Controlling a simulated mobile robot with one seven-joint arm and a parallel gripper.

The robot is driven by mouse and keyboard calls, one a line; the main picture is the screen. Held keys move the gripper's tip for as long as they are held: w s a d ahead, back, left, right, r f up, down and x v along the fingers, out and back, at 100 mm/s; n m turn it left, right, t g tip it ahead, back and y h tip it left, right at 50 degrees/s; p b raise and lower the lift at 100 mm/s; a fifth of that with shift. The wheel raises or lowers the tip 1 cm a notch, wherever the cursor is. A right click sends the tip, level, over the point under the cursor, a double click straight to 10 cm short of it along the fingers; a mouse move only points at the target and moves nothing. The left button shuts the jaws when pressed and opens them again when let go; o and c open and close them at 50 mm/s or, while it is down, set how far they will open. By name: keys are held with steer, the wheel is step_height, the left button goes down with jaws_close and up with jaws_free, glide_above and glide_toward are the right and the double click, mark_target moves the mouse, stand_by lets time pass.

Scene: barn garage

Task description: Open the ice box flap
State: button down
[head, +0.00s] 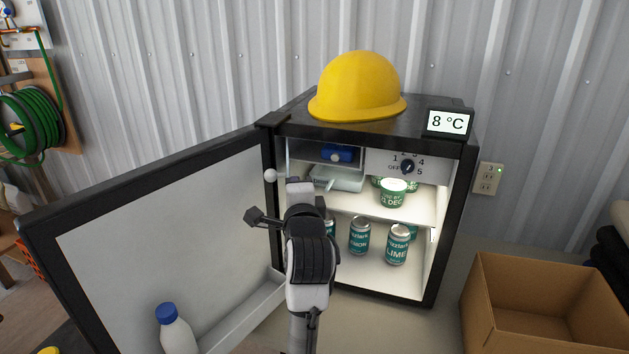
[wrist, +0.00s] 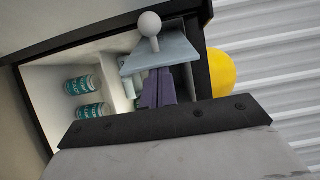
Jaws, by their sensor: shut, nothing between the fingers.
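The small fridge (head: 455,200) stands with its door (head: 165,235) swung wide open to the left. The ice box (head: 322,150) is at its top left inside, with a blue item (head: 338,154) visible in it. The pale translucent flap (wrist: 165,50) with a white ball knob (wrist: 150,22) stands out from the ice box in the wrist view. In the head view the knob (head: 270,175) shows left of my wrist, which hides most of the flap. My gripper (wrist: 157,86) is shut and empty, its fingers close against the flap; I cannot tell whether they touch it.
A yellow helmet (head: 358,88) and a temperature display (head: 447,122) sit on the fridge. Cans (head: 398,244) and a green-labelled tub (head: 392,193) stand on its shelves. A bottle (head: 176,330) is by the door. An open cardboard box (head: 490,300) stands at right.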

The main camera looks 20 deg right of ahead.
mark_target(279, 176)
steer(key=shift+w+a, duration=0.15)
steer(key=shift+a, duration=0.55)
steer(key=shift+w+a, duration=0.1)
steer(key=shift+a, duration=0.6)
steer(key=shift+s+a, duration=0.1)
steer(key=shift+a, duration=0.05)
